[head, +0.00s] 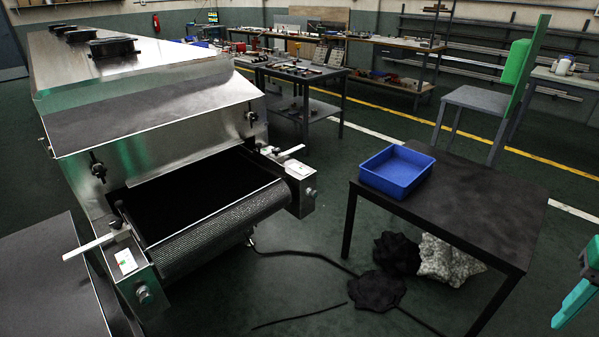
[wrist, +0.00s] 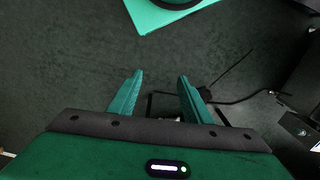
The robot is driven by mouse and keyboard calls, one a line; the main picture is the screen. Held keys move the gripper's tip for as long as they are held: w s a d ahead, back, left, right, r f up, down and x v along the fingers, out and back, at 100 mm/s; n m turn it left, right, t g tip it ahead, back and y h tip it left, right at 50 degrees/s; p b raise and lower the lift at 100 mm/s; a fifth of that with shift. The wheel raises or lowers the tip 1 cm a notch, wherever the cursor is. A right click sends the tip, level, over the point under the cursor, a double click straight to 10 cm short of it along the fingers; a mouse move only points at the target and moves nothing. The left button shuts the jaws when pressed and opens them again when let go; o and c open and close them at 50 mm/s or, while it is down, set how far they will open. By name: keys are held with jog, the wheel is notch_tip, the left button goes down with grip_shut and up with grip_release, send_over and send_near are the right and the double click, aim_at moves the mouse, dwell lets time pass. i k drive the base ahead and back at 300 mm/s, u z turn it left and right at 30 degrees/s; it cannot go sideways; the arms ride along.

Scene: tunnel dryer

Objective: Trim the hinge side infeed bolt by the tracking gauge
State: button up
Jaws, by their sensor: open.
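The dryer (head: 150,100) stands at left in the head view, with a dark mesh belt (head: 222,223) at its near end. The belt's left end block carries a round bolt (head: 144,295), a white label with coloured marks (head: 126,261) and a pale lever (head: 90,247). The right end block has a similar bolt (head: 311,192) and label (head: 293,168). I cannot tell which side is the hinge side, nor read the gauge marks. My gripper (wrist: 160,78) is open and empty above dark floor in the wrist view. It shows partly at the right edge in the head view, far from both bolts.
A dark table (head: 475,205) with a blue tray (head: 398,170) stands between the dryer and my gripper. Dark and speckled cloth heaps (head: 447,260) and a black cable (head: 310,256) lie on the floor. A grey flat surface (head: 45,280) lies left of the dryer.

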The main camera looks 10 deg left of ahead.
aim_at(147, 298)
jog(key=u, duration=1.75)
